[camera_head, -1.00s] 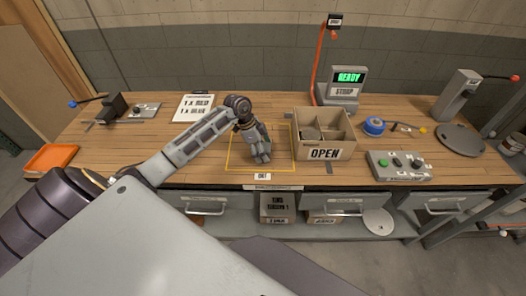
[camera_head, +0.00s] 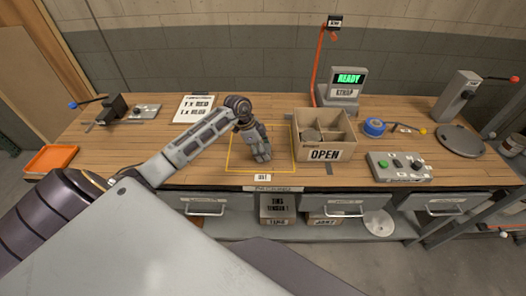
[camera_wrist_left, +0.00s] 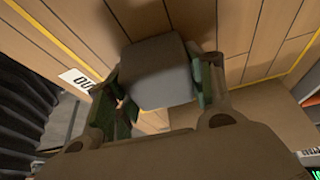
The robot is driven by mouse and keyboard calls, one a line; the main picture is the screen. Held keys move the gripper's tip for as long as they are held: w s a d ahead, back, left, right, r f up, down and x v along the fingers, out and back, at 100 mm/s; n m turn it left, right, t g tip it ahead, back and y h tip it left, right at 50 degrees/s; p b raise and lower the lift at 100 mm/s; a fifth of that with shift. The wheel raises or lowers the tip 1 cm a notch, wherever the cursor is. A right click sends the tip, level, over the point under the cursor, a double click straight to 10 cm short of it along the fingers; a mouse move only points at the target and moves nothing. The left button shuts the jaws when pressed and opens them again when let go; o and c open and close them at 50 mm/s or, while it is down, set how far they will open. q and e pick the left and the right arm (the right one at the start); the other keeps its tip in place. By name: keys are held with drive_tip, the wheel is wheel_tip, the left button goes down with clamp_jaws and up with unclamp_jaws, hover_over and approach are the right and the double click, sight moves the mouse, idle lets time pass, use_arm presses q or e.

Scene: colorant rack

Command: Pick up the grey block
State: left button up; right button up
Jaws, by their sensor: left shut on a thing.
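The grey block (camera_wrist_left: 160,75) shows in the left wrist view between the two fingers of my left gripper (camera_wrist_left: 160,90). The fingers touch it on both sides, and the gripper is shut on it. In the head view my left gripper (camera_head: 262,156) points down inside the yellow outlined square (camera_head: 228,168) on the wooden bench. The block is mostly hidden there by the gripper. I cannot tell whether the block touches the bench. My right gripper is not in view.
An open cardboard box (camera_head: 325,154) with dividers stands just right of the square. A grey button panel (camera_head: 398,166), a blue tape roll (camera_head: 374,126) and a scale with a lit display (camera_head: 345,84) are further right. A white clipboard sheet (camera_head: 194,107) lies behind the arm.

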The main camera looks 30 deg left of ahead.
use_arm(q)
wheel_tip(320, 180, up, 10)
drive_tip(key=shift+f+b, duration=0.1)
drive_tip(key=shift+b, duration=0.3)
idle(1.1)
drive_tip(key=shift+s+n+t, duration=0.1)
drive_tip(key=shift+n+t, duration=0.2)
drive_tip(key=shift+n, duration=0.7)
drive_tip(key=shift+s+d+r+n, duration=0.1)
drive_tip(key=shift+d+r+n, duration=0.1)
drive_tip(key=shift+r+n, duration=0.1)
drive_tip(key=s+d+r, duration=0.1)
drive_tip(key=s+d, duration=0.2)
drive_tip(key=d, duration=0.3)
drive_tip(key=s+d+r, duration=0.2)
drive_tip(key=s+d, duration=0.1)
drive_tip(key=d, duration=0.3)
drive_tip(key=shift+r+m, duration=0.3)
drive_tip(key=shift+m, duration=0.1)
drive_tip(key=shift+r, duration=0.15)
